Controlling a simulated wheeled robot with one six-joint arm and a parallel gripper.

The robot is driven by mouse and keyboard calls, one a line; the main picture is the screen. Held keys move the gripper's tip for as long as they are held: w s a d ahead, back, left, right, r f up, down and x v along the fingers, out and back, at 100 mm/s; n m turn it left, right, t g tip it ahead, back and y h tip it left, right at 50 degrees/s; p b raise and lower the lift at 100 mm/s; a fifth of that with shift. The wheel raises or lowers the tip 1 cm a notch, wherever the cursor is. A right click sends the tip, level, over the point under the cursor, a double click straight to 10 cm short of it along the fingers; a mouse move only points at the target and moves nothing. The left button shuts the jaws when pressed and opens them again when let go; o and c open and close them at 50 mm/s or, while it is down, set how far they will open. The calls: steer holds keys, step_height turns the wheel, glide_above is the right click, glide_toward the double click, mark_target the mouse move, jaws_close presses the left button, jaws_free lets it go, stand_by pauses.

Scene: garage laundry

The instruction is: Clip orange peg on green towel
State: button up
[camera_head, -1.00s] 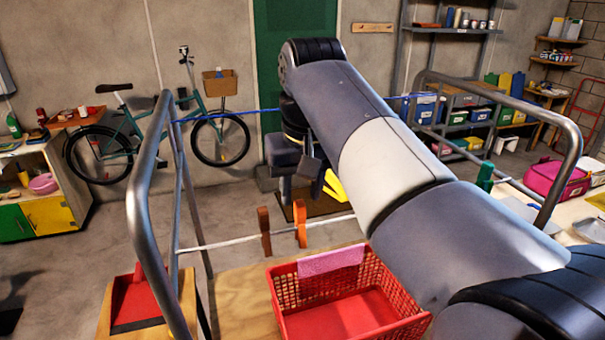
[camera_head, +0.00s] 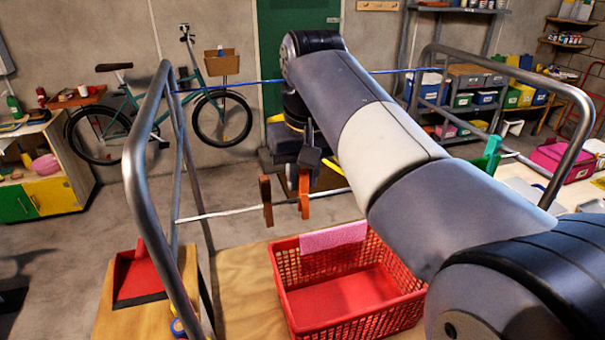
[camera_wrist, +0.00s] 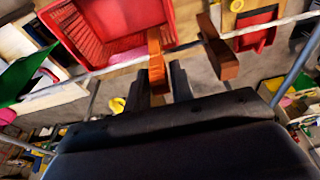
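The orange peg (camera_head: 304,196) hangs on the white line (camera_head: 235,212) of the metal rack, right of a brown peg (camera_head: 265,198). My gripper (camera_head: 306,172) is at the orange peg's upper part. In the wrist view, my gripper (camera_wrist: 162,88) is open, with one finger on each side of the orange peg (camera_wrist: 155,58); a gap shows at the right finger. The brown peg (camera_wrist: 218,48) is just to the right. A green sheet, apparently the towel (camera_wrist: 26,74), is at the left; a green piece (camera_head: 490,158) shows at the line's right, partly hidden by my arm.
A red basket (camera_head: 292,285) with a pink cloth (camera_head: 333,238) over its rim stands below the line. The rack's left metal frame (camera_head: 135,180), right metal frame (camera_head: 575,125) and a blue line (camera_head: 235,86) bound the space. A red dustpan (camera_head: 138,275) lies at left.

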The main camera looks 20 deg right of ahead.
jaws_close()
steer(key=shift+r, duration=0.1)
steer(key=shift+w+p+v, duration=0.15)
steer(key=shift+p+v, duration=0.55)
steer(key=shift+p, duration=0.1)
steer(key=shift+w+p+v, duration=0.15)
steer(key=shift+p+v, duration=0.55)
steer(key=shift+p, duration=0.05)
steer(key=shift+w+v, duration=0.25)
steer(key=shift+v, duration=1)
steer(key=shift+r, duration=0.1)
